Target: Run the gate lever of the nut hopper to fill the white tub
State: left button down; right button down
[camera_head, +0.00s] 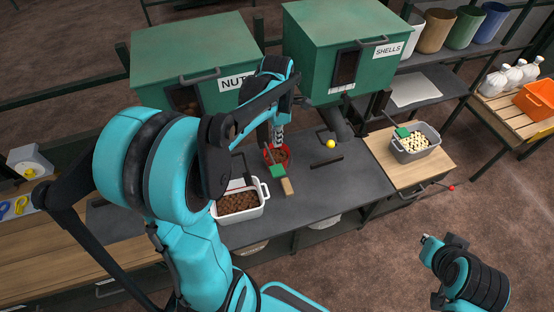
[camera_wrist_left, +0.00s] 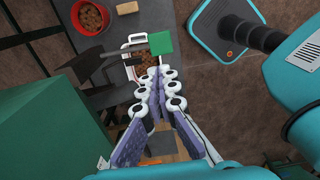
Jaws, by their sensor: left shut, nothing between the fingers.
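The green nut hopper (camera_head: 205,55), labelled NUTS, stands at the back left, partly hidden by my left arm. Its gate lever seems to be the dark bar ending in a green handle (camera_head: 278,171); the handle also shows in the left wrist view (camera_wrist_left: 160,42). The white tub (camera_head: 262,209) stands on the dark bench with brown nuts in it; it also shows in the left wrist view (camera_wrist_left: 130,72). My left gripper (camera_head: 279,145) is shut and empty, its fingertips near the green handle; touching cannot be told. My right gripper (camera_head: 427,240) is at the lower right, its fingers unclear.
A red bowl (camera_head: 268,153) with brown contents and a tan block (camera_head: 287,187) are close to the handle. A green shell hopper (camera_head: 345,40) stands to the right. A grey tub (camera_head: 418,155) with pale pieces is on the wooden top. The bench's right part is mostly clear.

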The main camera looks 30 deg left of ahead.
aim_at(277, 171)
pick_arm(q)
jog(key=shift+f, duration=0.15)
notch_tip(277, 171, down, 14)
jog(key=shift+r+b, duration=0.1)
jog(key=shift+b, duration=0.35)
dwell(0.4)
jog(key=shift+s+d+f+t+y+b, duration=0.1)
jog(key=shift+d+f+t+y+b, duration=0.1)
jog(key=shift+f+b, duration=0.25)
jog(key=shift+s+d+f+t+y+b, duration=0.1)
jog(key=shift+f+y+b, duration=0.15)
jog(key=shift+b, duration=0.25)
notch_tip(277, 171, down, 8)
jog(key=t+y+b, duration=0.2)
jog(key=b, duration=0.8)
jog(key=shift+s, duration=0.1)
jog(key=shift+r, duration=0.1)
dwell(3.9)
